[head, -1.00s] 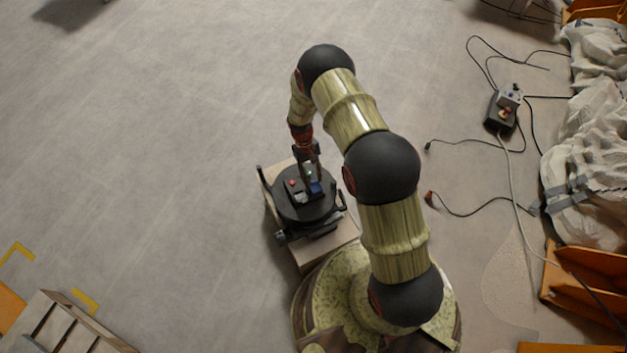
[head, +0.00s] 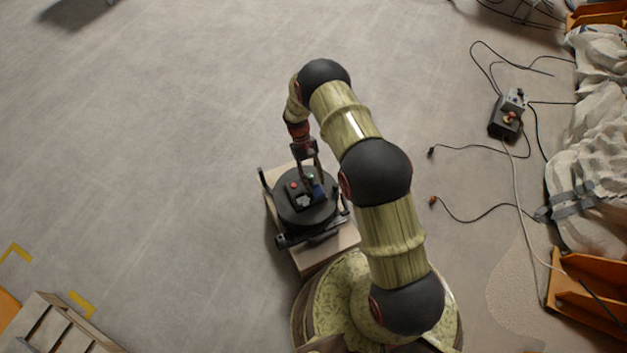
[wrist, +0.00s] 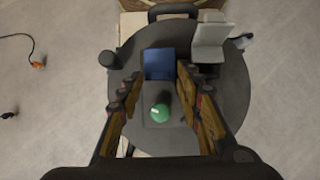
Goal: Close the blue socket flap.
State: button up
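The blue flap (wrist: 158,64) is a flat square panel on a raised dark block in the wrist view. It also shows, small and dark blue, in the head view (head: 318,191). I cannot tell its exact angle. A green dome button (wrist: 161,113) sits on the same block, nearer the wrist camera. My gripper (wrist: 160,73) is open, with one finger on each side of the block and the fingertips near the blue flap's near corners. I cannot tell whether they touch anything. In the head view my gripper (head: 313,180) points down over the block.
A round black platform (head: 288,215) carries the block on a pale wooden base (head: 310,256). A light grey flap (wrist: 212,41) stands raised right of the blue one in the wrist view. A red button (head: 294,185) sits nearby.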

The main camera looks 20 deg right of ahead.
jog(key=v, duration=1.2)
dwell(0.5)
jog(key=s+r+t, duration=0.4)
jog(key=s+r, duration=0.6)
jog(key=r, duration=0.5)
jog(key=s+d+r+m+t, duration=0.1)
jog(key=s+r+t, duration=0.3)
jog(key=s+r, duration=0.5)
jog(key=s+r+t+p, duration=0.1)
jog(key=s+r+t, duration=0.2)
jog(key=s+r, duration=0.7)
notch_tip(320, 180, up, 13)
jog(key=shift+s+f+m+t+y, duration=0.2)
jog(key=shift+s+m+t+y, duration=0.1)
jog(key=shift+s+t+y, duration=0.1)
jog(key=shift+w+d, duration=0.1)
jog(key=shift+d, duration=0.05)
